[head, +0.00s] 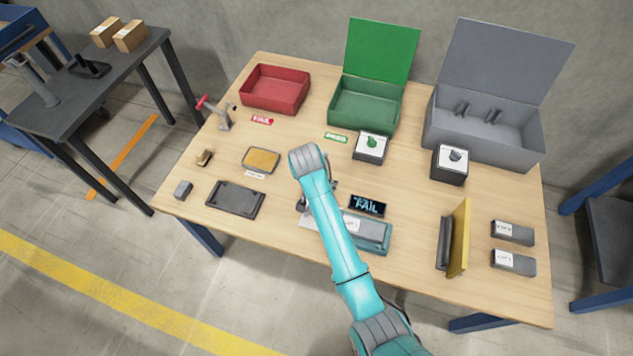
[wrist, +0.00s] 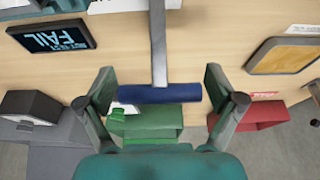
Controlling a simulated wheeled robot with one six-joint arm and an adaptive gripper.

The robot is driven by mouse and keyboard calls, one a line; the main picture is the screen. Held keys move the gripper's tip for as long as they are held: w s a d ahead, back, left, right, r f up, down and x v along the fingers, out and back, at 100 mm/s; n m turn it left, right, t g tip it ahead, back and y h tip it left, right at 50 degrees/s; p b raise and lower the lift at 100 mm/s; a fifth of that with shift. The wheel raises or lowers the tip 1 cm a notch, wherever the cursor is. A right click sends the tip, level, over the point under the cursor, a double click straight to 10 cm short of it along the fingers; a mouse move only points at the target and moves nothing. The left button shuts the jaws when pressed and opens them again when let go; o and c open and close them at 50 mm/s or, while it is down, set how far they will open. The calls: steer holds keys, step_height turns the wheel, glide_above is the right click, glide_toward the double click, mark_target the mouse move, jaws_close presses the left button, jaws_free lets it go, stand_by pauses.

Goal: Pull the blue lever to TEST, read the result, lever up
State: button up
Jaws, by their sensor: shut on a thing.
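My gripper (wrist: 160,82) is closed on the blue lever handle (wrist: 160,94), with one finger at each end of the bar. The handle sits on a grey rod (wrist: 158,45) in the wrist view. In the head view my arm covers the handle and most of the gripper. The tester (head: 372,236) is a teal and grey box, partly behind my arm. Its dark display (head: 367,205) reads FAIL in light blue, also in the wrist view (wrist: 52,37); a smaller line above it is hard to read. I cannot tell the lever's exact position.
A red FAIL bin (head: 275,89), an open green PASS box (head: 364,103) and a grey lidded box (head: 486,125) stand along the back. A yellow upright panel (head: 459,238) and two grey blocks (head: 512,232) are at the right. A dark tray (head: 235,200) lies left.

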steer(key=o, duration=1.3)
steer(key=shift+o, duration=0.2)
steer(key=v, duration=1.2)
